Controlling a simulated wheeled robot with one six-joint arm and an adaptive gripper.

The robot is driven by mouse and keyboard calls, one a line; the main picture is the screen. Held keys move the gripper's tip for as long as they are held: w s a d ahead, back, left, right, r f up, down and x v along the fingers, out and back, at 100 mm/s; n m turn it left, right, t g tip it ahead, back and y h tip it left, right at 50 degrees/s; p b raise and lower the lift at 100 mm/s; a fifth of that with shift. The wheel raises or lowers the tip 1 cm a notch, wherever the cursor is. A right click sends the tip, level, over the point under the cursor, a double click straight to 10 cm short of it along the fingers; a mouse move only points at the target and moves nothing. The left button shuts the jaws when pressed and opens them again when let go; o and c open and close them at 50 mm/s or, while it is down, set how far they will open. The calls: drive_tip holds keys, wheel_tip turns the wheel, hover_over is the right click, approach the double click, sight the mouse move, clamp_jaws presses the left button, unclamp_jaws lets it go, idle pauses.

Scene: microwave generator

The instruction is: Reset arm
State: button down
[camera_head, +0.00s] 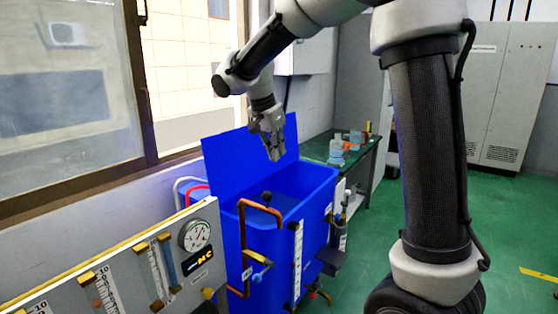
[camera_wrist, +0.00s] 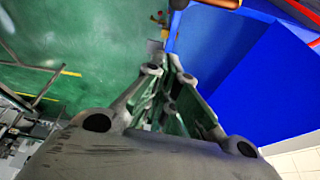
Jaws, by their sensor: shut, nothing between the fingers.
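My gripper (camera_head: 274,153) hangs fingers down at the end of my arm, over the open top of a blue tank (camera_head: 321,192) in the head view. It is shut and holds nothing. In the wrist view my gripper (camera_wrist: 172,62) shows with its fingers close together, and the blue tank (camera_wrist: 225,38) lies beyond and to the right. My arm bends down from the top of the head view. The tank's inside is partly hidden behind my gripper and the tank's walls.
A panel with a gauge (camera_head: 195,235) and flow tubes stands at the front left. A copper pipe (camera_head: 262,208) and valves run along the tank's front. A green table (camera_head: 357,160) with small items stands behind. Grey cabinets (camera_head: 500,85) stand at the back right. Green floor (camera_head: 515,220) is clear at right.

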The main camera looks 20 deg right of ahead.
idle(0.5)
drive_tip(key=s+d+n+y, duration=0.1)
drive_tip(key=s+d+n, duration=0.2)
drive_tip(key=s, duration=0.6)
drive_tip(key=s+d+n+t+y, duration=0.1)
drive_tip(key=s+d+n, duration=0.3)
drive_tip(key=s, duration=0.6)
drive_tip(key=s+d+n+t+y, duration=0.1)
drive_tip(key=s+d+n, duration=0.3)
drive_tip(key=s, duration=0.6)
drive_tip(key=shift+s+f+n, duration=0.15)
drive_tip(key=shift+f+n, duration=0.05)
drive_tip(key=shift+n, duration=0.3)
